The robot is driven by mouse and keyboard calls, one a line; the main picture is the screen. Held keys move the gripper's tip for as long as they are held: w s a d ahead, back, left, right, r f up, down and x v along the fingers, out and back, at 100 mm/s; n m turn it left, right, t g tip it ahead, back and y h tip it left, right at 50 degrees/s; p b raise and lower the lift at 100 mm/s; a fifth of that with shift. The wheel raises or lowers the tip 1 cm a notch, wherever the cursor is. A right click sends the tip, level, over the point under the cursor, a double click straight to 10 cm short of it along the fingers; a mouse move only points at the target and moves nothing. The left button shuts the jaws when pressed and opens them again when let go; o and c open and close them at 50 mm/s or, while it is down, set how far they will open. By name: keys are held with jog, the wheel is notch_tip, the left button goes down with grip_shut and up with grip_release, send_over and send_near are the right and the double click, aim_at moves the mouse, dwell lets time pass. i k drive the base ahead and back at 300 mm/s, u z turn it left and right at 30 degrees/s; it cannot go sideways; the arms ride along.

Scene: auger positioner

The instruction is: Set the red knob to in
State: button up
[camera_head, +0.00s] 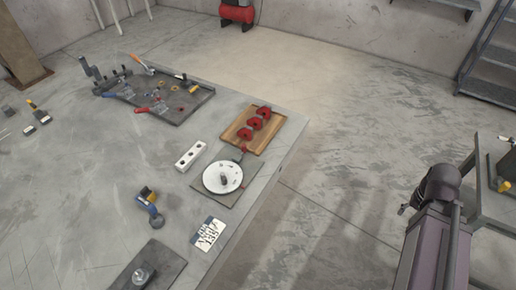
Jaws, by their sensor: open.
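A round white disc (222,178) with a grey hub on top sits on a dark square plate near the right edge of the table. A small red part, apparently the red knob (243,149), sits at the end of a dark piece just behind the disc. It is too small to read its setting or any markings. My dark gripper (409,203) is at the right, above the floor and beyond the table's edge. It is open, far from the red knob and touching nothing; its fingers show only in part.
A wooden tray (238,137) with three red pieces (255,124) lies behind the disc. A white block with holes (190,156), a blue-and-yellow part (149,204) and a printed card (208,234) lie nearby. A dark tool board (180,116) is farther back.

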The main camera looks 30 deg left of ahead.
aim_at(243, 147)
jog(key=z, duration=0.25)
jog(key=k, duration=1.15)
jog(key=u, duration=1.05)
jog(key=i, duration=1)
jog(key=z, duration=0.05)
